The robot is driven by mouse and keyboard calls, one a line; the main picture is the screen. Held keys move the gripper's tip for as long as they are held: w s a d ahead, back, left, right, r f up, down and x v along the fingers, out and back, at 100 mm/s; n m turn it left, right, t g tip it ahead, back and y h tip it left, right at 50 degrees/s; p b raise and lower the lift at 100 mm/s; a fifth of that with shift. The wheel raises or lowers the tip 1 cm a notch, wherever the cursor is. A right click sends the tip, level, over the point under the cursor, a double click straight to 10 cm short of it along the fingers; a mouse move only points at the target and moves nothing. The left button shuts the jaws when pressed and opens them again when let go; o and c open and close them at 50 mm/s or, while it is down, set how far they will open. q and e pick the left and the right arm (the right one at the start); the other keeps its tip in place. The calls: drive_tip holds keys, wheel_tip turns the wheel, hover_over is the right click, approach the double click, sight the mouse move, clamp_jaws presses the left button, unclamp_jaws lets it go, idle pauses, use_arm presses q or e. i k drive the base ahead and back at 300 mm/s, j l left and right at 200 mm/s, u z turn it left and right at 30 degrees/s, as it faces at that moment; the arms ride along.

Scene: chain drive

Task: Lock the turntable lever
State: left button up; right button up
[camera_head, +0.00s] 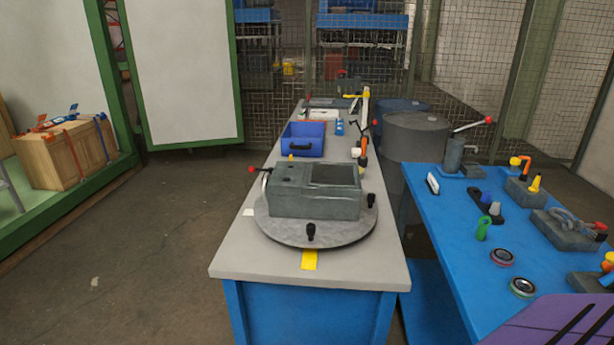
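The round grey turntable (283,231) sits on the near end of the long grey-topped bench (235,262). A dark grey metal housing (315,205) rests on it. A black knob or lever (311,232) stands at the turntable's front rim, and another (371,201) at its right rim. A lever with a red ball end (252,170) sticks out left behind the housing; its base is hidden. I cannot tell from this view which is the locking lever or whether it is locked. Neither of my grippers shows.
A blue bin (302,140) stands farther back. A blue table (450,230) with tools and fittings is at right, a grey drum (414,137) behind it. The floor at left is free.

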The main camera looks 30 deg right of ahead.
sight(251, 170)
drive_tip(key=i+j+z, duration=0.4)
drive_tip(key=i+j, duration=0.55)
drive_tip(key=i, duration=0.3)
drive_tip(key=i+j+z, duration=0.45)
drive_tip(key=i+j, duration=0.7)
drive_tip(key=j, duration=0.15)
